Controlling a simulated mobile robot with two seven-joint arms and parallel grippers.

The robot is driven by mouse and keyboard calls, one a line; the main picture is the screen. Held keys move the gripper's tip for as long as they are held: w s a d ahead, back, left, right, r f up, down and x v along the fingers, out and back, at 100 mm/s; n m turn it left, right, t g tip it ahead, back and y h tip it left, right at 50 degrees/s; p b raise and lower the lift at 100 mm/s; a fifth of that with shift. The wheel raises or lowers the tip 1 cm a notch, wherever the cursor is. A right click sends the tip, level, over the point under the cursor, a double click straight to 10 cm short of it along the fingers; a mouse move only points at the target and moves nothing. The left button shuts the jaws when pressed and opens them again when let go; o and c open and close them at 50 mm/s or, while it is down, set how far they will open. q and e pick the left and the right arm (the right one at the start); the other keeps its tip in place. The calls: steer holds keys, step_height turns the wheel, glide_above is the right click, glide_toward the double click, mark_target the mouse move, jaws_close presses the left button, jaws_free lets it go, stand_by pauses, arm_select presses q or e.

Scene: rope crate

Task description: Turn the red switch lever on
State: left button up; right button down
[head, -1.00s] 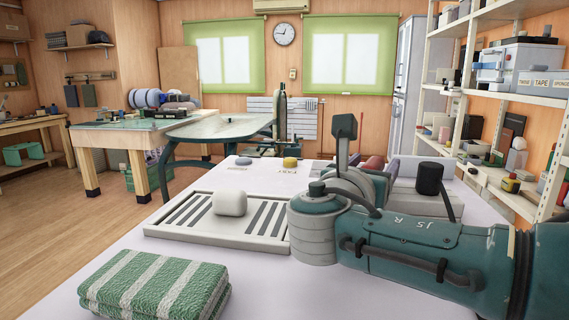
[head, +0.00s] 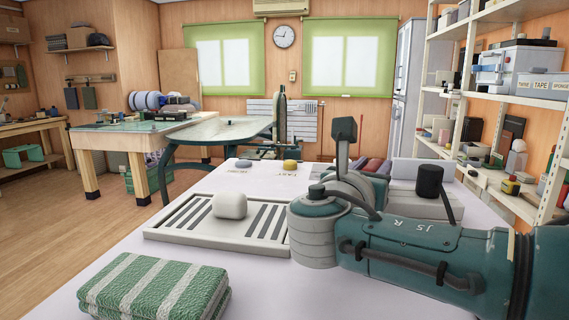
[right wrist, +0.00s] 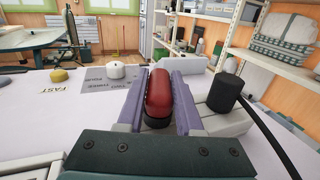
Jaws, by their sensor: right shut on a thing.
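The red switch lever (right wrist: 159,92) stands between the two purple-grey fingers of my right gripper (right wrist: 159,86) in the right wrist view. The fingers are shut on it, one on each side, and its dark lower end shows below the red part. In the head view the red lever (head: 373,165) shows only in part behind my right arm, near the far side of the white table. The lever's base is hidden, so I cannot tell the switch's on or off position. My left gripper is not in view.
A black cylinder (right wrist: 228,92) stands on a white block close right of the gripper. A yellow knob (head: 290,163) and a grey knob (head: 245,162) lie left of it. A slotted tray (head: 175,228) with a white block and a folded green striped cloth (head: 155,287) are nearer.

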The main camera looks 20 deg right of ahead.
steer(key=shift+r+n+t+y+p, duration=0.2)
steer(key=shift+n+t+y+p, duration=0.15)
steer(key=shift+p, duration=0.45)
steer(key=shift+n+t+y+p, duration=0.65)
steer(key=shift+p, duration=0.3)
steer(key=shift+w+n+t+y+p, duration=0.1)
steer(key=shift+n+t+y+p, duration=0.2)
steer(key=shift+t+y+p, duration=0.15)
steer(key=shift+a+n+t+y+p, duration=0.15)
steer(key=shift+n+t+y+p, duration=0.2)
steer(key=shift+n+t+y, duration=0.55)
steer(key=shift+w+a+f+n+t+y, duration=0.15)
steer(key=shift+n+y, duration=0.15)
steer(key=shift+y, duration=0.3)
steer(key=shift+s+d+f+n+t+y, duration=0.1)
steer(key=shift+n+y, duration=0.2)
steer(key=shift+y, duration=0.25)
steer(key=shift+w+a+n+t+y+b, duration=0.15)
steer(key=shift+n+t+y+b, duration=0.1)
steer(key=shift+n+y, duration=0.45)
steer(key=shift+a+n+t+y+b, duration=0.15)
steer(key=shift+n+t+y+b, duration=0.2)
steer(key=shift+y, duration=0.55)
steer(key=shift+n+y, duration=0.25)
steer(key=shift+y, duration=0.05)
